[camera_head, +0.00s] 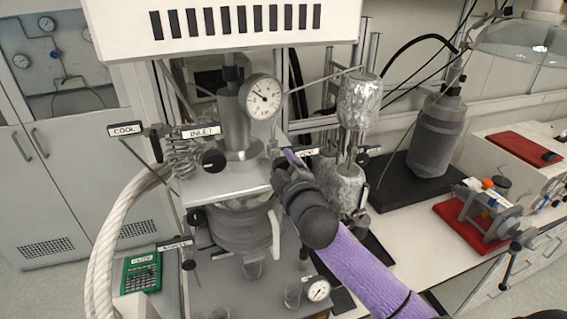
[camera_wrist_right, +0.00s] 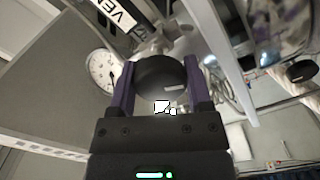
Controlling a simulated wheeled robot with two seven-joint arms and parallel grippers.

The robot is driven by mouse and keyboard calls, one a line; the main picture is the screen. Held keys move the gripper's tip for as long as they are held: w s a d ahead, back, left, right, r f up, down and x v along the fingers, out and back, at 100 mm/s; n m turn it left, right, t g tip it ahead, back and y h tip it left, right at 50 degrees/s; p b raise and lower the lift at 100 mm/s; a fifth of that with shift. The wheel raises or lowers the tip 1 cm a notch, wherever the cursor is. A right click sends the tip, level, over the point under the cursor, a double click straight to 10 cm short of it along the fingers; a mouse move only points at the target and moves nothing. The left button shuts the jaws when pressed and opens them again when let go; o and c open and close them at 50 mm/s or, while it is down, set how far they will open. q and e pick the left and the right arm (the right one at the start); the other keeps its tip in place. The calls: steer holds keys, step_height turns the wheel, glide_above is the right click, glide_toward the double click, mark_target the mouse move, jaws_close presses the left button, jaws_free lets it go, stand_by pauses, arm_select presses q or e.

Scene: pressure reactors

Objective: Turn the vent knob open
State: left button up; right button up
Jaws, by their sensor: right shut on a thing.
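The vent knob is a round black knob (camera_wrist_right: 160,82) in the right wrist view, with a small pale mark on its face. A white label (camera_wrist_right: 128,12) starting "VE" is partly visible above it. My right gripper (camera_wrist_right: 160,66) has its two purple fingers on opposite sides of the knob, shut on it. In the head view my right gripper (camera_head: 290,157) reaches in from the lower right to the reactor's right side, and its wrist hides the knob. My left gripper is in neither view.
The reactor head carries a pressure gauge (camera_head: 263,97) and a label reading INLET (camera_head: 201,132). A foil-wrapped cylinder (camera_head: 358,101) stands close right of my right gripper. A thick white hose (camera_head: 103,240) curves at the left. A grey bottle (camera_head: 437,135) stands farther right.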

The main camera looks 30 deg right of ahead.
steer(key=shift+n, duration=2.1)
steer(key=o, duration=1.3)
steer(key=b+v, duration=0.2)
steer(key=v, duration=0.8)
steer(key=shift+w, duration=0.1)
